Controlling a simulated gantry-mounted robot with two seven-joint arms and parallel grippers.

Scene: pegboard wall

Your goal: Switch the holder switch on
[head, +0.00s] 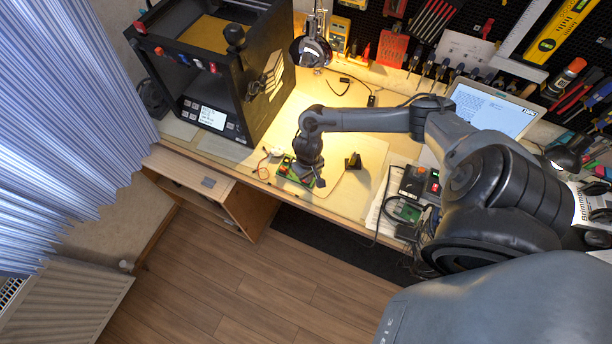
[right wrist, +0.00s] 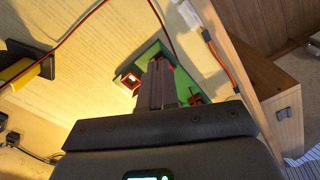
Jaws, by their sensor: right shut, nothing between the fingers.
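A green board (head: 284,171) lies on the workbench near its front edge, partly covered by my right gripper (head: 315,181). In the right wrist view the same green board (right wrist: 181,75) lies beneath and around the fingers. A red square part (right wrist: 131,80) sits on it just left of the fingertips, and a small reddish part (right wrist: 195,99) sits to their right. I cannot tell which part is the holder switch, or its position. My right gripper (right wrist: 157,62) is shut and empty, its tips over the board; contact is unclear. My left gripper is out of view.
A black 3D printer (head: 215,75) stands at the left. A small black and yellow stand (head: 353,161) is right of the board. Thin red wires (right wrist: 165,25) run near the fingers. A control box (head: 418,183) and laptop (head: 490,108) are further right.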

